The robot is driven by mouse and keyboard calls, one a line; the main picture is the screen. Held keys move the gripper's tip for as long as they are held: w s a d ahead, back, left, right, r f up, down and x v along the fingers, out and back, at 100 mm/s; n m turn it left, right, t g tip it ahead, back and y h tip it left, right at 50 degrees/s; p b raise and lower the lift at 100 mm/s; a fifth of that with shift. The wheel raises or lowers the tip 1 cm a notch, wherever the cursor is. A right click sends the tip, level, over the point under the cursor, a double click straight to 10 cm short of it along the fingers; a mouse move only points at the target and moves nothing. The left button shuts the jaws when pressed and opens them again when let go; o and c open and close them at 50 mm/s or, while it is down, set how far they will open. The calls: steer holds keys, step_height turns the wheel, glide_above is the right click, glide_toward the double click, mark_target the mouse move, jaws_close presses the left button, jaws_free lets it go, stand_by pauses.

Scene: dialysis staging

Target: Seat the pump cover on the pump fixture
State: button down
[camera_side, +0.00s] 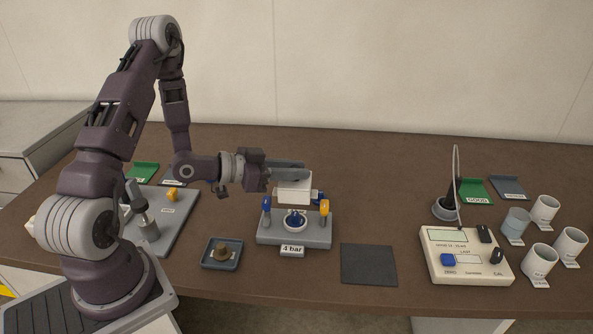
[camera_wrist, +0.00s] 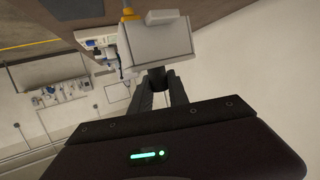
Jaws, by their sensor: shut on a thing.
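The pump cover (camera_side: 294,189) is a pale, boxy piece held in my gripper (camera_side: 300,170). It hangs tilted, just above and behind the pump fixture. In the wrist view the cover (camera_wrist: 160,40) is at the top, clamped between the fingertips of my gripper (camera_wrist: 163,80). The pump fixture (camera_side: 275,238) is a grey base with a blue post at the left, a yellow post at the right and a round white and blue part in the middle. The cover appears apart from it. A further blue part behind the fixture is partly hidden by the cover.
A "4 bar" label (camera_side: 292,251) stands before the fixture. A dark tray (camera_side: 210,262) with a brown knob-like part lies left, a dark mat (camera_side: 369,265) right. A meter box (camera_side: 440,270) and several cups stand farther right. A grey plate (camera_side: 182,235) with fittings lies left.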

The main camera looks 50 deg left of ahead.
steer(key=shift+f, duration=4.8)
